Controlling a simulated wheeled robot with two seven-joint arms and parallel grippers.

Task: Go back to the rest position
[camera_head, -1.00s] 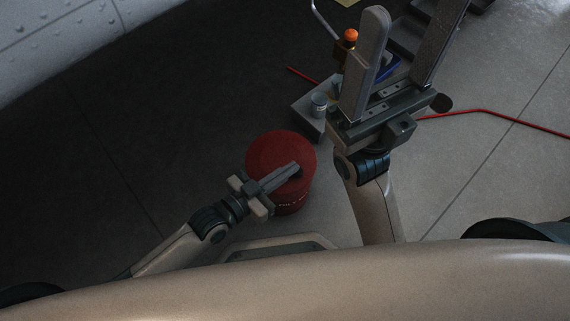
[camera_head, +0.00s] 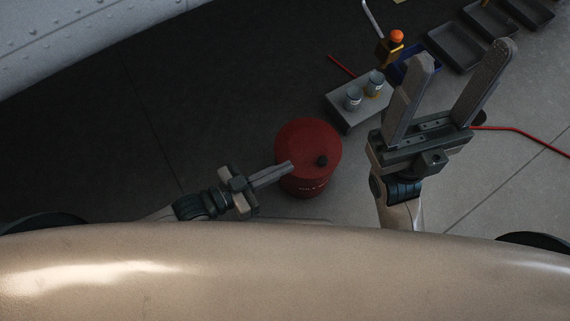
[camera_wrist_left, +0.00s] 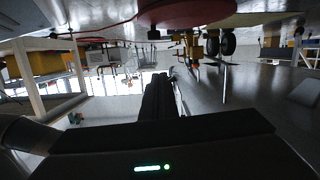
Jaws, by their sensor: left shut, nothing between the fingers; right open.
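My left gripper (camera_head: 287,168) is shut with nothing between its fingers. In the head view its tips overlap the left edge of a red drum (camera_head: 318,140) with a dark cap on top; I cannot tell whether they touch it. In the left wrist view the closed fingers (camera_wrist_left: 160,92) point away over the floor. My right gripper (camera_head: 467,52) is open and empty, with its two fingers spread wide and raised, to the right of the drum.
A grey platform (camera_head: 343,117) holds two small cans (camera_head: 353,98). Behind the right gripper are a blue tray (camera_head: 428,66), an orange-topped item (camera_head: 396,37) and dark trays (camera_head: 456,48). A red hose (camera_head: 520,130) lies on the floor. Dark floor at left is clear.

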